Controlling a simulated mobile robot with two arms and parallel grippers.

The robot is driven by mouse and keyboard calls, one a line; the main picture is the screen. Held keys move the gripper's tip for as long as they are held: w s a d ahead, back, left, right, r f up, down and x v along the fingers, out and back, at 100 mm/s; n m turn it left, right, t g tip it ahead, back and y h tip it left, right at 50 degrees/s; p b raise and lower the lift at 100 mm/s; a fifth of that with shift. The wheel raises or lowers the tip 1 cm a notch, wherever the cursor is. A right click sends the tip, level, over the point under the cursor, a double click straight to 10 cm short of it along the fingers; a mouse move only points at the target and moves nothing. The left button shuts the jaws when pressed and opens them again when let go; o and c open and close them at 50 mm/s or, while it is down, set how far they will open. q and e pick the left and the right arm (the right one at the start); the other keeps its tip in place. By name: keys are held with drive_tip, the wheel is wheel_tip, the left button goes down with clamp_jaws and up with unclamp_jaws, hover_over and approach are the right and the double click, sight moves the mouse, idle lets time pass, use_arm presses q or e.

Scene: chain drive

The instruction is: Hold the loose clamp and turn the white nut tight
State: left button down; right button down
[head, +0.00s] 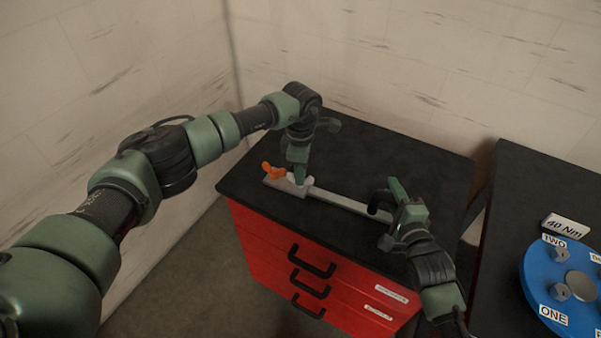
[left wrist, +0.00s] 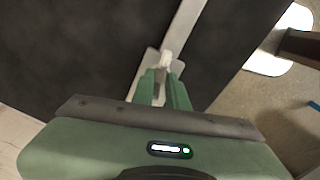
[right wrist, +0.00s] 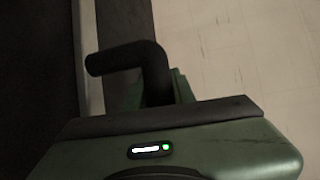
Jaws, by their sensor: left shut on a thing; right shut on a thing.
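The clamp is a long pale grey bar (head: 345,202) with a wider grey block at its left end, lying on the black cart top. In the left wrist view the bar (left wrist: 185,30) runs up from that block. The white nut (left wrist: 166,58) sits at the block, at the tips of my left gripper (left wrist: 164,76). My left gripper (head: 299,180) points down at this end and is shut on the nut, largely hiding it in the head view. My right gripper (head: 384,205) is shut at the other end on a black bent handle (right wrist: 125,57); its join to the bar is hidden.
An orange winged piece (head: 273,172) is beside the block. The red drawer cart has a black top (head: 345,150), mostly clear behind the bar. A second black table at the right holds a blue round plate (head: 545,290) and a "40 Nm" sign (head: 566,226). Walls stand close behind.

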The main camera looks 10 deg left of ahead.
use_arm(q)
drive_tip(key=shift+m, duration=0.8)
drive_tip(key=c, duration=1.4)
unclamp_jaws()
drive_tip(key=shift+r, duration=0.15)
wheel_tip(320, 180, up, 12)
